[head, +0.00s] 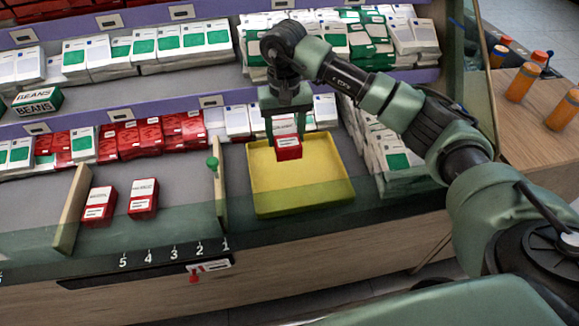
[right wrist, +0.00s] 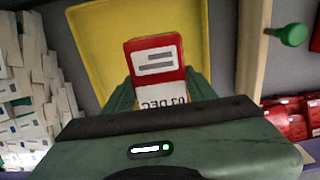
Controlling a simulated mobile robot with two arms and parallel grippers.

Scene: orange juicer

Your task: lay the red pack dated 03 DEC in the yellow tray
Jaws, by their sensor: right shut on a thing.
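The red pack with a white label (head: 288,152) is between the fingers of my right gripper (head: 285,132). In the right wrist view the pack (right wrist: 157,58) shows "03 DEC" on its white end, partly cut off by the gripper. The yellow tray (head: 318,198) is on the counter, and the pack is over its back part. The tray also shows behind the pack in the right wrist view (right wrist: 88,32). I cannot tell whether the pack touches the tray floor. My left gripper is not in view.
Two red packs (head: 99,206) (head: 143,200) stand left of the tray, between wooden dividers (head: 70,210) (head: 219,190). A green knob (head: 212,163) is on the nearer divider. White and green boxes (head: 395,160) stand close right of the tray. Shelves of boxes rise behind.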

